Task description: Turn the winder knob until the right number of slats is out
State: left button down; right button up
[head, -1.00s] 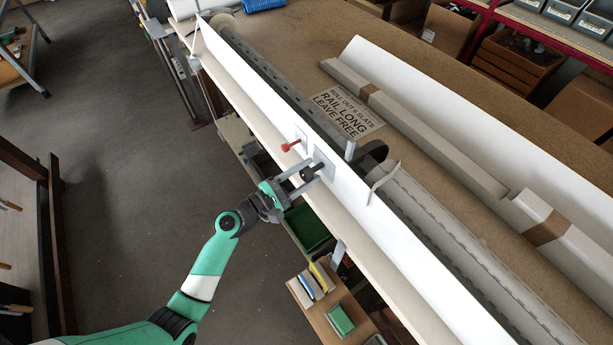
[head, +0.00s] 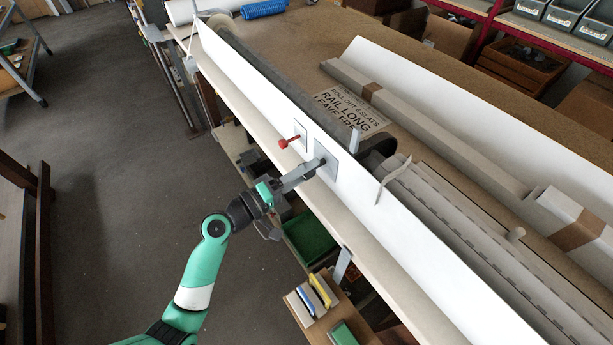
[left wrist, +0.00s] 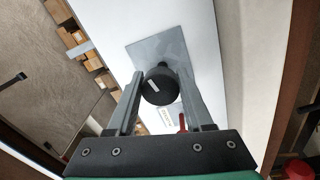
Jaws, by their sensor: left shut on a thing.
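The black round winder knob (left wrist: 160,86) with a pale mark sits on a grey plate (left wrist: 165,48) on the white board. My left gripper (head: 319,163) is shut on the knob, one finger on each side in the left wrist view. In the head view the fingers mostly hide the knob. Grey slats (head: 465,212) lie out on the bench behind the board, to the right of a dark curved roller part (head: 378,150). My right gripper is not in view.
A red-tipped peg (head: 290,140) sticks out of the board just left of the grey plate. The white board (head: 420,243) runs along the bench edge. Long taped cartons (head: 450,150) lie behind the slats. A green bin (head: 308,236) is below the bench.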

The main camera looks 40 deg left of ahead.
pick_arm(q)
jog(key=shift+f+m+b, duration=0.2)
jog(key=shift+m+b, duration=1.2)
jog(key=shift+m, duration=1)
jog(key=shift+c, duration=1.6)
grip_release()
jog(key=shift+r, duration=0.1)
